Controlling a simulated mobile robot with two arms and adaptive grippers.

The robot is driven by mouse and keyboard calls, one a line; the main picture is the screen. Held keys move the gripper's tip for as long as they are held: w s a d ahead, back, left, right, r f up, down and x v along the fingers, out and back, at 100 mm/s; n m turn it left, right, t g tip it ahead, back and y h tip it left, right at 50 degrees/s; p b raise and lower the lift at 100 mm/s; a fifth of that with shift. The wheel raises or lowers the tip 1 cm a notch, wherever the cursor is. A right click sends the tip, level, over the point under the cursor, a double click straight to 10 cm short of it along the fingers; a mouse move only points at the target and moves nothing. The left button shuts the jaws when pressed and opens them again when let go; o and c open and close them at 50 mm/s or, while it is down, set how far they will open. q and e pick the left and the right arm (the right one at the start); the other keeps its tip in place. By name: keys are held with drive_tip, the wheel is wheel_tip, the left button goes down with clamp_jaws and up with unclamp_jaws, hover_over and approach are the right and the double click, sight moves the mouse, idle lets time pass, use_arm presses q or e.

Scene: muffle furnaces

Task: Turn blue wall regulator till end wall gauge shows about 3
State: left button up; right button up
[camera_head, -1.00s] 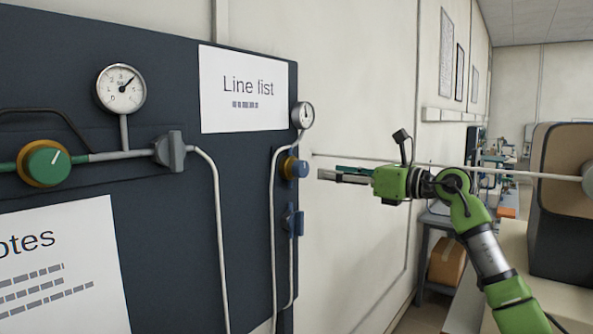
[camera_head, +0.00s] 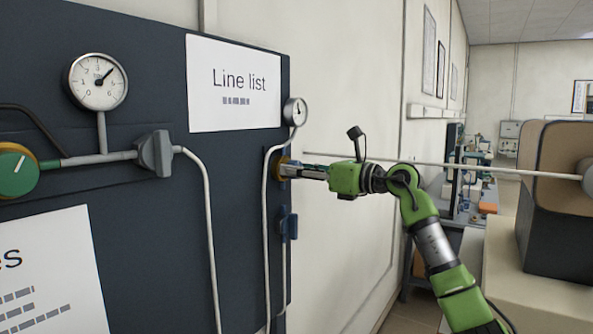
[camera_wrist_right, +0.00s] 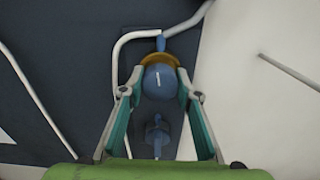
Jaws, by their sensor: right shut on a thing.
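In the head view the right gripper (camera_head: 287,170) reaches the panel edge from the right and hides most of the knob. The end wall gauge (camera_head: 295,111) is above it, seen obliquely; its numbers are too small to read. My left gripper is not in view.
A larger gauge (camera_head: 97,81), a green regulator (camera_head: 14,171) and a grey valve (camera_head: 154,153) are on the dark panel (camera_head: 120,230). A blue valve (camera_head: 289,223) is below the gripper. A thin rod (camera_head: 440,164) crosses behind my arm. A brown-fronted furnace stands at the right.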

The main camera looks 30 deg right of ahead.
drive_tip(key=shift+c, duration=1.4)
drive_tip(key=shift+r+m+p, duration=0.1)
drive_tip(key=shift+m+p, duration=0.3)
drive_tip(key=shift+p, duration=0.05)
drive_tip(key=shift+m+p, duration=0.4)
drive_tip(key=shift+m, duration=0.4)
drive_tip(key=o, duration=1.1)
drive_tip(key=shift+w, duration=0.1)
